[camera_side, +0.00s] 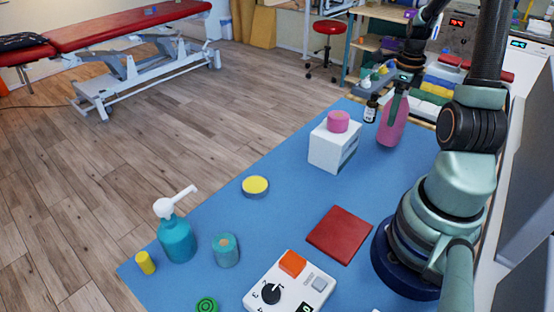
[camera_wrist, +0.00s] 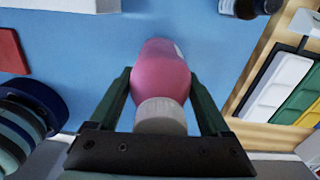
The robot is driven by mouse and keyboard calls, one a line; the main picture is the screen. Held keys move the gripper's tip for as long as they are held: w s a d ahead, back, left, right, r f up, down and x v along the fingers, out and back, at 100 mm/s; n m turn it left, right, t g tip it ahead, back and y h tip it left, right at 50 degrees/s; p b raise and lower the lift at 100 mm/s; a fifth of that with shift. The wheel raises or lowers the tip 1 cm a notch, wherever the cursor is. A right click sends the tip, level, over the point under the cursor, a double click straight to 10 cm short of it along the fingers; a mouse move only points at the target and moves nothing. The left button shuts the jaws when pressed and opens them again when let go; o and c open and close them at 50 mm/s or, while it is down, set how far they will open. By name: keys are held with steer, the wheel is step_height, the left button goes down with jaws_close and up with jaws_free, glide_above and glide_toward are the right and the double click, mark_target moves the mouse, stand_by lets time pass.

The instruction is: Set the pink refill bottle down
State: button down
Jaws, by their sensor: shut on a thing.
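The pink refill bottle (camera_side: 391,126) is at the far right part of the blue table in the side view, with its pink body below my gripper (camera_side: 396,98). In the wrist view the pink bottle (camera_wrist: 160,75) lies between the two green fingers of my gripper (camera_wrist: 162,92), its pale ribbed cap towards the palm. My gripper is shut on the bottle. The bottle looks close to upright; I cannot tell whether its base touches the table.
A small dark bottle (camera_side: 370,109) with a white cap stands just left of the pink bottle. A white box (camera_side: 329,149) with a pink cylinder (camera_side: 338,121) on top is nearby. A wooden rack with coloured blocks (camera_side: 436,90) lies behind.

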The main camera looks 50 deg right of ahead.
steer(key=shift+f, duration=1.25)
steer(key=shift+f, duration=0.15)
jaws_free()
